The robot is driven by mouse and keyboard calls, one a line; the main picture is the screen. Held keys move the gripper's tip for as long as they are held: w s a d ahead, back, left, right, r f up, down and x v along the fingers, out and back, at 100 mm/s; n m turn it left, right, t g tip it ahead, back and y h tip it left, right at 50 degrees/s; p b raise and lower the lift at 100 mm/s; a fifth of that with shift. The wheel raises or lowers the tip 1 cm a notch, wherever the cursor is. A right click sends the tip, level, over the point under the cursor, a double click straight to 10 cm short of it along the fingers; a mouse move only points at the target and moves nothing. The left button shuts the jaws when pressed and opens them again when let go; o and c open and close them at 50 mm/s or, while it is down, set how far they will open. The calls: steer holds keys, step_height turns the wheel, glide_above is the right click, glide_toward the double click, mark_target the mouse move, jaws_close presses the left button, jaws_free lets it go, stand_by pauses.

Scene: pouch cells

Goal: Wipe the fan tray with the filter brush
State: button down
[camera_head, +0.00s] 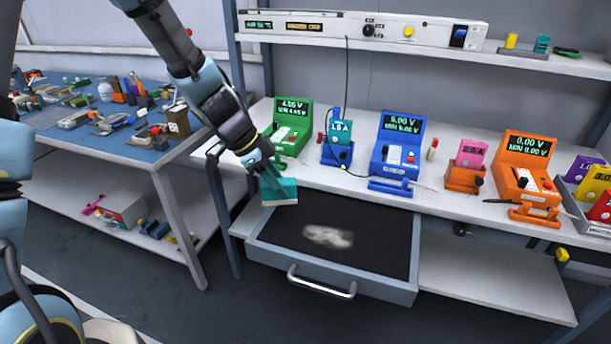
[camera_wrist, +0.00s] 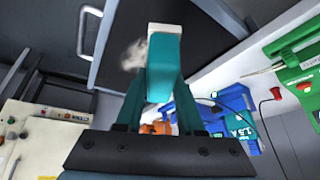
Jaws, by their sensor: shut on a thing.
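The fan tray (camera_head: 383,262) is an open grey drawer with a dark floor, pulled out below the bench. A pale dust patch (camera_head: 328,237) lies near the middle of its floor and also shows in the wrist view (camera_wrist: 133,54). My gripper (camera_head: 268,177) is shut on the filter brush (camera_head: 279,190), a teal block with a pale lower edge. I hold the brush over the tray's back left corner, to the left of the dust. In the wrist view the brush (camera_wrist: 163,67) sits between the fingers. I cannot tell whether it touches the tray.
The bench above the tray carries a green meter (camera_head: 291,127), a blue meter (camera_head: 397,145) and an orange meter (camera_head: 527,172). The tray's handle (camera_head: 321,286) faces front. A blue table (camera_head: 100,142) with many small items stands at left.

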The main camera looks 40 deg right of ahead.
steer(key=s+d+r+m+g+y, duration=0.1)
steer(key=s+d+r+m, duration=0.2)
steer(key=s, duration=0.1)
steer(key=shift+m+g, duration=0.3)
steer(key=shift+g, duration=0.1)
steer(key=f, duration=0.1)
steer(key=f+b, duration=0.1)
steer(key=f, duration=0.1)
steer(key=s+f+b, duration=0.1)
steer(key=f, duration=0.1)
steer(key=shift+d, duration=0.3)
